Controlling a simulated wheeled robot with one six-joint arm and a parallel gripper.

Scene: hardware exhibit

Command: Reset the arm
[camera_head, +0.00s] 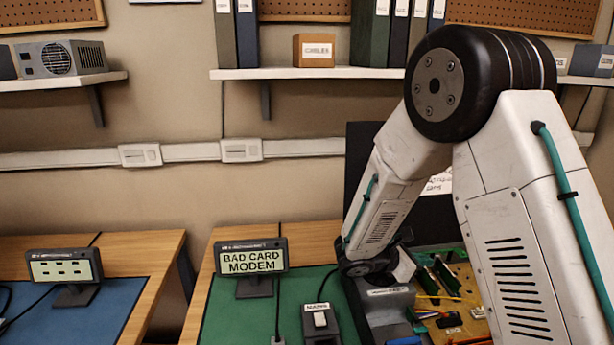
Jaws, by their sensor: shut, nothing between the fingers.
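My arm comes in from the right, bends at a large black elbow joint and reaches down to the worktop.
A small display (252,258) reading "BAD CARD MODEM" stands on the green mat (222,318), left of the mains switch (320,322). Another display (65,267) stands on the left table. A dark upright panel is behind my forearm. Shelves hold binders and a box (314,50).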

